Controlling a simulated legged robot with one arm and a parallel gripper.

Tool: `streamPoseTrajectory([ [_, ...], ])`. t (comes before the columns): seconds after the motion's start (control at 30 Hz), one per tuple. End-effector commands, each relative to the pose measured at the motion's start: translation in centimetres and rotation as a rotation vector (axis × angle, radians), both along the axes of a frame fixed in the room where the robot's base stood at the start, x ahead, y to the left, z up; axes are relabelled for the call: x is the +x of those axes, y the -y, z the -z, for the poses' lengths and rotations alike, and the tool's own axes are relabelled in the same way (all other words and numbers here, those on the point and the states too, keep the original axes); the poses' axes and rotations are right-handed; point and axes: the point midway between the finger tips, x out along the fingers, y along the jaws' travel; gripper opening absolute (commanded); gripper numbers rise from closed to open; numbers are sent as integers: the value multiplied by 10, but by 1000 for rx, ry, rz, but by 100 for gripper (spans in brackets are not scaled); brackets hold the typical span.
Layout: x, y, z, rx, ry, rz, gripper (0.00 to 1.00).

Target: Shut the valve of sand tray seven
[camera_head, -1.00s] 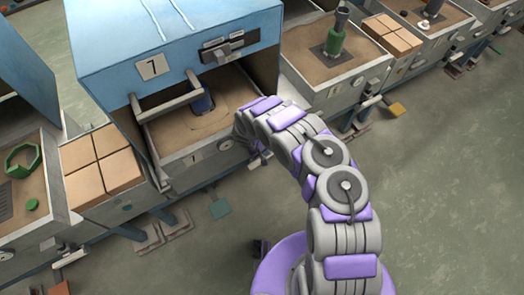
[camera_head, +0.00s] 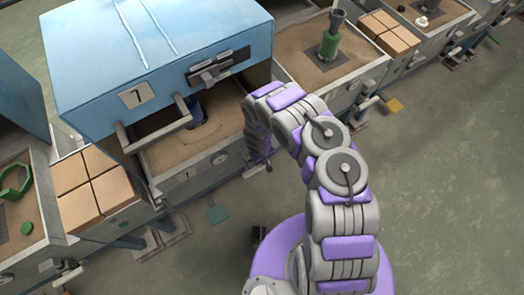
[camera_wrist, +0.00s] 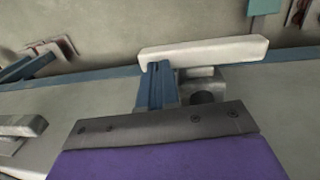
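Sand tray seven is the sand-filled tray (camera_head: 232,172) under a blue hood (camera_head: 160,45) with a "7" plate (camera_head: 133,97). A round fitting (camera_head: 220,158) shows on its front panel. My gripper (camera_head: 260,160) hangs by the right front corner of this tray, mostly hidden by my arm. In the wrist view a pale bar handle (camera_wrist: 203,52), apparently the valve lever, lies across a blue upright piece (camera_wrist: 157,88) with a dark round part beside it. My gripper's purple body (camera_wrist: 165,158) and dark plate fill the bottom. Its fingertips cannot be made out, nor can contact with the bar.
A brown block stack (camera_head: 92,187) stands left of the tray. Another tray with a green cylinder (camera_head: 329,45) stands to the right. Open floor (camera_head: 440,190) lies to the right.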

Motion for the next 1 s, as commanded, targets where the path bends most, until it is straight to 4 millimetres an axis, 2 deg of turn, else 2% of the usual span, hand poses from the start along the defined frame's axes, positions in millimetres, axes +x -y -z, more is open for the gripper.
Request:
streamPoseTrajectory([
  [0.4, 3, 0, 4, 3, 0, -2, 0],
  [0.57, 3, 1, -5, 0, 1, -2, 0],
  [0.77, 1, 5, -36, -5, 0, -2, 0],
  [1.0, 3, 7, -89, -6, 2, 1, 0],
])
